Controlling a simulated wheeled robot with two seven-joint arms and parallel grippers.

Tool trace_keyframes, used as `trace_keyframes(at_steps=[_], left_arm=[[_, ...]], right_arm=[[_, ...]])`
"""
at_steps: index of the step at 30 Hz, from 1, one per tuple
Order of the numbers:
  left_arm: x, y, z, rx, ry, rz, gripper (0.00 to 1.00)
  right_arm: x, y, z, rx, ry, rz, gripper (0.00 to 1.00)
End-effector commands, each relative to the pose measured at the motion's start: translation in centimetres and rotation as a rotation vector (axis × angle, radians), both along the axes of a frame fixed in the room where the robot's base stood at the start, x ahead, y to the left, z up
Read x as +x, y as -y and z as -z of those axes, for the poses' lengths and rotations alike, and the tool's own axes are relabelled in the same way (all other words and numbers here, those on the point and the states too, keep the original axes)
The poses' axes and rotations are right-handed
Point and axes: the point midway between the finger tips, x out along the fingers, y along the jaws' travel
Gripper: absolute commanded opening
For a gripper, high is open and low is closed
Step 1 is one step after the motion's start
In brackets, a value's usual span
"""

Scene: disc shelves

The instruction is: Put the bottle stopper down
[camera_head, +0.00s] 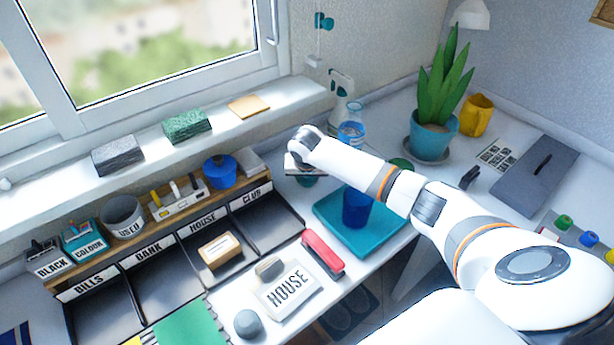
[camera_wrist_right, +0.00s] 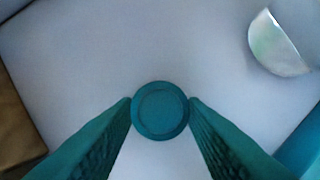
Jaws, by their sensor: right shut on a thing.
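In the right wrist view, the bottle stopper (camera_wrist_right: 160,110) is a round, dark teal piece seen end-on. My right gripper (camera_wrist_right: 160,112) has its two ribbed teal fingers shut on it, one on each side, above a pale surface. In the head view, my right gripper (camera_head: 306,180) points down at the back of the white desk, just right of the wooden organiser. My own wrist mostly hides the fingers and stopper there, and I cannot tell the gap to the desk. A clear bottle with blue in it (camera_head: 351,132) stands behind my arm. My left gripper is not in view.
A teal tray (camera_head: 335,232) with a blue cup (camera_head: 356,207) lies right of the gripper. The wooden organiser (camera_head: 262,186) is close on the left. A potted plant (camera_head: 431,138) stands further right. A whitish curved object (camera_wrist_right: 279,45) shows in the wrist view.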

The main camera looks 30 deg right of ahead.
Motion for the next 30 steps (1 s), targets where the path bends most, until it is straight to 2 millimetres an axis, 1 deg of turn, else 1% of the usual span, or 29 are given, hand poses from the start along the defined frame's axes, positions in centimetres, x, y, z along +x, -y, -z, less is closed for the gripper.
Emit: trace_keyframes(at_steps=[5,8,9,11,12,13,20,23,26,30], left_arm=[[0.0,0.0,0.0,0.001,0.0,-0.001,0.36],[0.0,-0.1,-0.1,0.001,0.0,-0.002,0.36],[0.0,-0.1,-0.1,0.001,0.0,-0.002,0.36],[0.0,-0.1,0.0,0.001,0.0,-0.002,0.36],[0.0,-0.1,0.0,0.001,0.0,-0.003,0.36],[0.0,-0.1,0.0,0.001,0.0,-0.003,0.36],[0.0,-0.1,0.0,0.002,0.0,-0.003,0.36],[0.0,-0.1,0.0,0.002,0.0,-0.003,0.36],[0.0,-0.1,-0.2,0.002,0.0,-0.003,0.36],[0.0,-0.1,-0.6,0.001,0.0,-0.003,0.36]], right_arm=[[0.0,0.0,-0.1,0.001,0.002,0.001,0.17],[0.0,0.0,0.2,0.002,0.0,0.001,0.17],[0.0,0.0,0.3,0.002,0.0,0.001,0.4],[0.0,0.0,0.2,0.001,0.001,0.001,0.49],[0.0,0.0,0.2,0.001,0.001,0.001,0.56],[0.0,0.0,0.2,0.001,0.001,0.001,0.6],[0.0,0.0,0.2,0.001,0.001,0.001,0.6],[0.1,0.0,-0.1,0.0,0.002,0.001,0.6],[-0.2,-0.2,-1.2,0.0,0.003,-0.001,0.6],[-1.1,-0.8,-3.7,0.001,0.004,-0.001,0.6]])
